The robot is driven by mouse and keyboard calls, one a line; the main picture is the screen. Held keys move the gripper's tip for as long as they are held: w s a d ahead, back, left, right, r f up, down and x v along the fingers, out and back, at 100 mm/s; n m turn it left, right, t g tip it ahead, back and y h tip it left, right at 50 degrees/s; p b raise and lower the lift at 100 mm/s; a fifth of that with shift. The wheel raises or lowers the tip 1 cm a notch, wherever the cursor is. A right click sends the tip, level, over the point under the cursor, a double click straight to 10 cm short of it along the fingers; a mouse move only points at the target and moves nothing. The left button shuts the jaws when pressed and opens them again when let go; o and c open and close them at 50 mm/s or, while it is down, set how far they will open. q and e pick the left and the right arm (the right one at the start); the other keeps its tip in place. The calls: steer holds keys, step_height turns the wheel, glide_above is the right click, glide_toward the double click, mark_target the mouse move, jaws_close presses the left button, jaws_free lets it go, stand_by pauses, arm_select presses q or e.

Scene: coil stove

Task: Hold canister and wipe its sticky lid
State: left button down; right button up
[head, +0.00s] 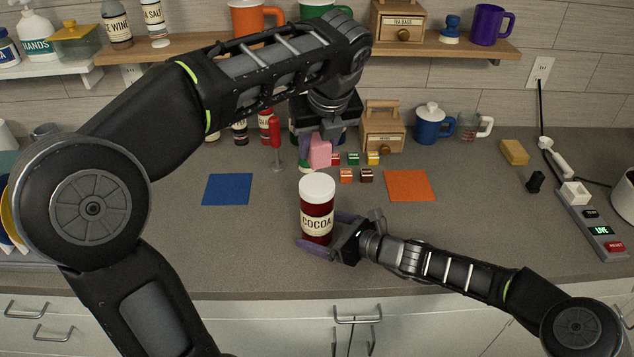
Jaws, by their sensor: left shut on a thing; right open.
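The canister (317,228) is dark red with a cream label reading COCOA. Its white lid (317,187) is on top, and it stands upright on the grey counter. My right gripper (325,233) is open at the lower part of the canister, one finger in front of it and the other at its right side. I cannot tell if the fingers touch it. My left gripper (311,150) is shut on a pink block (320,153), perhaps a sponge, above the counter behind the canister and apart from the lid. I cannot make out any stickiness on the lid.
A blue mat (228,189) lies left and an orange mat (409,185) right. Several small labelled cubes (346,176) sit behind the canister, near a red-handled stand (276,135). A yellow sponge (514,152) and a power strip (590,222) are at the right.

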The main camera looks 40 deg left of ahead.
steer(key=v, duration=1.2)
steer(key=shift+s, duration=0.1)
stand_by(0.4)
